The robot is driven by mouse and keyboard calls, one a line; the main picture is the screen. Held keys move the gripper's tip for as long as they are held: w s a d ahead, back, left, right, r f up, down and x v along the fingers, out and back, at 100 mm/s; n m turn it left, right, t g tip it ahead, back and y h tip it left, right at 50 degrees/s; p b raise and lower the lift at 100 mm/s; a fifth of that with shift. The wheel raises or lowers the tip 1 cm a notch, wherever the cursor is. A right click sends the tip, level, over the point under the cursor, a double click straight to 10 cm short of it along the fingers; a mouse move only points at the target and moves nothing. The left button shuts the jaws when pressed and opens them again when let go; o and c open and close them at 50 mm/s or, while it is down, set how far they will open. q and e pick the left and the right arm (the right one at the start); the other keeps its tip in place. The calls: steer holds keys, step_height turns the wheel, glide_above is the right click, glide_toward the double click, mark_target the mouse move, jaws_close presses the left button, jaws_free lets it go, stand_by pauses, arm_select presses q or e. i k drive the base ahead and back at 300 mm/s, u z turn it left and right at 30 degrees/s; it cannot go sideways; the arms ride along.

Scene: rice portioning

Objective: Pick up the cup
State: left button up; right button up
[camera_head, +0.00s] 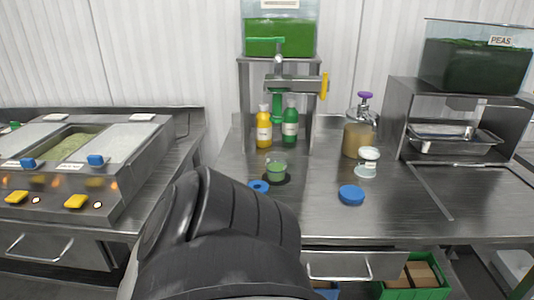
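A small clear cup (277,168) with green contents stands on the steel counter, under the green dispenser spout. It stands upright on or just behind a dark round patch. A second small, pale, clear container (368,162) stands farther right, beside the pump jar; I cannot tell whether it is also a cup. A large black link of my own arm fills the lower middle of the view and hides the counter's front edge there. Neither gripper's fingers show, and I see nothing held.
A blue ring (258,186) and a blue lid (351,194) lie on the counter. A yellow bottle (264,133) and a green bottle (290,128) stand by the dispenser stand (243,90). A pump jar (357,137) and steel rack (398,120) are right. The right front counter is clear.

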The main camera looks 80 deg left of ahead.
mark_target(276, 167)
steer(key=u, duration=2.45)
